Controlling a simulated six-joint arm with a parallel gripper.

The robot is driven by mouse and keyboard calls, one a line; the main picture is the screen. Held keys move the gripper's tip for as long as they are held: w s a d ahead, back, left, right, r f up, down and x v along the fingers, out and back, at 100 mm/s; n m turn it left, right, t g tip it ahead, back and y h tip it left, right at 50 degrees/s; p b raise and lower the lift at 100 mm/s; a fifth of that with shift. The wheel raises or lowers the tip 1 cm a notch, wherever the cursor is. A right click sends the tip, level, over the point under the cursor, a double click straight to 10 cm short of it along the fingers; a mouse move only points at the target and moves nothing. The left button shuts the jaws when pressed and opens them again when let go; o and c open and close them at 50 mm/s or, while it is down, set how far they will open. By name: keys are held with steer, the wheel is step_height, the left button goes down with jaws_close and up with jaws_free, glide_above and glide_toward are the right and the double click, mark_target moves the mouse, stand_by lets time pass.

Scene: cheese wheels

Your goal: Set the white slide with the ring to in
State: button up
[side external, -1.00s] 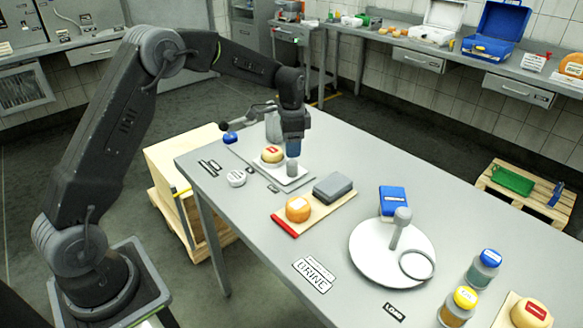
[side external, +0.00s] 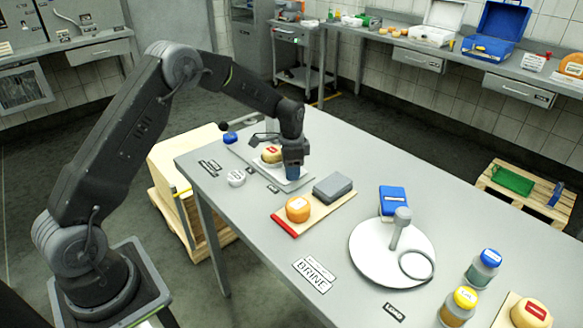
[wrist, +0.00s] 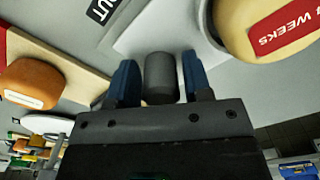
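The white slide (side external: 268,167) is a flat plate near the far left end of the table. It carries a round cheese with a red label (side external: 272,154) and an upright grey post (wrist: 161,78); I cannot make out a ring on it. The slide also shows in the wrist view (wrist: 150,35), beside an "OUT" label (wrist: 101,9). My gripper (side external: 292,175) is low over the slide's near right end. In the wrist view its blue fingers (wrist: 161,82) stand either side of the post, with narrow gaps. The post is hidden in the side view.
A board with an orange cheese (side external: 298,208) and a grey block (side external: 332,187) is close by on the right. Further right are a white disc (side external: 380,268) with a post and a grey ring (side external: 417,265), a blue box (side external: 393,199) and jars. A small white round piece (side external: 236,178) lies left of the slide.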

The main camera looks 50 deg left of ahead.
mark_target(274, 152)
jaws_close()
steer(key=a, duration=0.7)
steer(key=shift+a, duration=0.35)
steer(key=shift+o, duration=1.4)
jaws_free()
step_height(274, 152, up, 14)
